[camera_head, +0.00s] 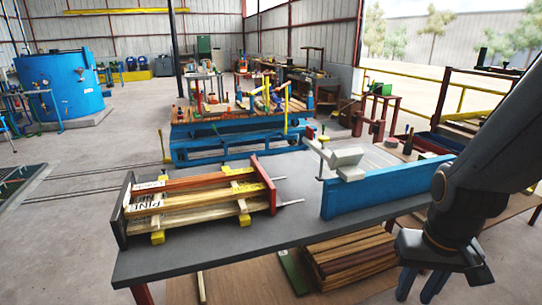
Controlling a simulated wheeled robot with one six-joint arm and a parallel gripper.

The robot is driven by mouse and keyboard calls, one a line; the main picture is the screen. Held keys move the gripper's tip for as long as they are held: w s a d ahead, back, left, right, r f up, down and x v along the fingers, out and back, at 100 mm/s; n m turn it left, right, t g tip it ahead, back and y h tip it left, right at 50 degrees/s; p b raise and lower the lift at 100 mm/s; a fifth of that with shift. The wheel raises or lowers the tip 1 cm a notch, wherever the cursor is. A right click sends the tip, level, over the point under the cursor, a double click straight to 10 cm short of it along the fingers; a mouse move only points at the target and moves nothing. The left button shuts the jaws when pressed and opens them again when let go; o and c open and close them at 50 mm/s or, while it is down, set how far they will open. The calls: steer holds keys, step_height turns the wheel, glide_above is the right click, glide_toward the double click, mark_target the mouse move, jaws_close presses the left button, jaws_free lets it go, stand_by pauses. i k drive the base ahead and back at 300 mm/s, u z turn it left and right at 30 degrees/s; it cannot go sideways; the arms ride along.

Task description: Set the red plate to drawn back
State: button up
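The red plate (264,184) stands upright on the grey table at the right end of a stack of light and reddish wooden strips (200,199). It appears to touch or nearly touch the strip ends; I cannot tell which. Two thin metal rods (290,203) stick out to the right of the plate. A dark upright plate (122,210) stands at the left end of the strips. My gripper (420,285) is at the lower right, beyond the table's front edge and well away from the red plate. Its fingers point down, apart, with nothing visible between them.
A long blue block (375,187) stands on the table (225,250) right of the rods, with a pale grey clamp-like part (344,160) at its left end. Yellow supports (240,190) cross the strips. Boards (350,255) lie below the table. A blue cart (215,143) stands behind.

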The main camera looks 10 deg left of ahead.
mark_target(273, 199)
steer(key=z, duration=0.3)
steer(key=i, duration=1)
steer(key=u, duration=0.4)
